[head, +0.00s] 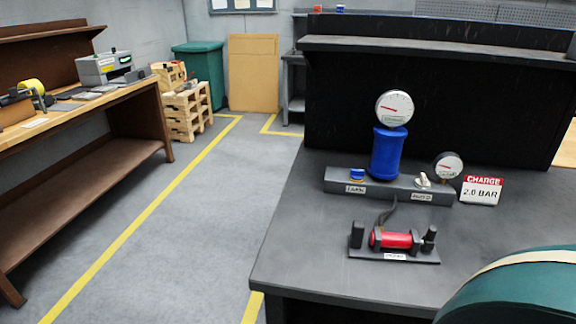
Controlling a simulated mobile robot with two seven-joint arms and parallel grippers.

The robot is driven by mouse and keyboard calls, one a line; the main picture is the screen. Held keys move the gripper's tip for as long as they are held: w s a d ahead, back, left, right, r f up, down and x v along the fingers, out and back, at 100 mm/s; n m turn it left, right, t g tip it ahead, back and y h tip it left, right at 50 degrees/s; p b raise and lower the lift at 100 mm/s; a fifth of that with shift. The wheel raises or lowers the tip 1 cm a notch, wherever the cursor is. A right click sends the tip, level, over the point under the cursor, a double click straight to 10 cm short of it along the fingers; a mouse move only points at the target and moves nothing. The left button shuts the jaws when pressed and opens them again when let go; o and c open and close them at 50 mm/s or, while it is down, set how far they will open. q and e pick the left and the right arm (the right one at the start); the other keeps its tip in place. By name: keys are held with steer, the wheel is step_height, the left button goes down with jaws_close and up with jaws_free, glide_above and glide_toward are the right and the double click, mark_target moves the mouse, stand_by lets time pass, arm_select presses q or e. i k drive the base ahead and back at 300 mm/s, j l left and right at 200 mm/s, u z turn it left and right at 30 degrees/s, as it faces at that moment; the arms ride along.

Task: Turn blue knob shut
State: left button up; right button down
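The blue knob (357,174) sits on the left part of a dark manifold bar (390,187) on the grey workbench, above a small white label (356,189). A white knob (422,180) sits further right on the same bar, above another label. A blue cylinder (386,153) stands upright behind the bar, with a round gauge (394,108) on top showing a red needle. A smaller gauge (447,166) stands at the bar's right end. Neither gripper shows in the head view. The blue knob is too small to tell its exact angle.
A red cylinder (395,239) lies in a dark holder in front of the bar. A sign (481,190) reading "CHARGE 2.0 BAR" stands at right. A dark back panel (450,100) rises behind. The workbench's (300,240) left part is clear.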

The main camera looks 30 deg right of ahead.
mark_target(358, 174)
steer(key=i+j+u, duration=0.75)
steer(key=u, duration=0.25)
steer(key=i+z, duration=0.45)
steer(key=i+j+z, duration=0.1)
steer(key=i+z, duration=0.15)
steer(key=z, duration=0.15)
steer(key=i+j+z, duration=0.2)
steer(key=z, duration=0.25)
steer(key=i+z, duration=0.15)
steer(key=z, duration=0.25)
steer(key=i+z, duration=0.1)
steer(key=z, duration=0.35)
steer(key=i+j+z, duration=0.1)
steer(key=z, duration=0.3)
steer(key=i+j+z, duration=0.1)
steer(key=z, duration=0.3)
steer(key=i+j+z, duration=0.1)
steer(key=z, duration=0.3)
steer(key=j+z, duration=0.15)
steer(key=z, duration=0.2)
steer(key=i+j+z, duration=0.1)
steer(key=z, duration=0.3)
steer(key=j+z, duration=0.35)
steer(key=i+l, duration=0.05)
steer(key=l, duration=0.05)
